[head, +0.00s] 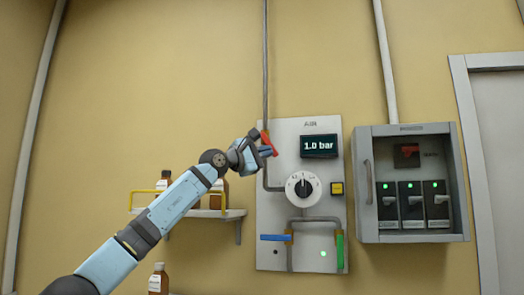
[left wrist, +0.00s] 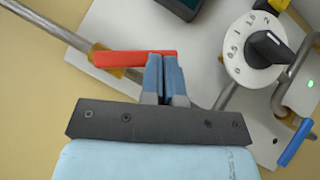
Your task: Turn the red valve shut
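The red valve's lever (head: 267,143) is on the grey pipe at the left edge of the wall panel. In the left wrist view the red lever (left wrist: 125,58) lies crosswise, running from the pipe to just beyond my fingertips. My left gripper (head: 262,152) is at the lever. In the left wrist view its blue fingers (left wrist: 163,72) are together, with no clear gap, and their tips meet the lever near its free end. The lever runs across the tips, not visibly between them; whether they touch is hard to tell. My right gripper is not in view.
The panel (head: 272,225) also carries a 1.0 bar display (head: 319,146), a white dial with a black knob (head: 303,188), a blue lever (head: 275,238) and a green lever (head: 340,248). A switch cabinet (head: 412,238) hangs right. A shelf (head: 205,213) with brown bottles is left, behind my arm.

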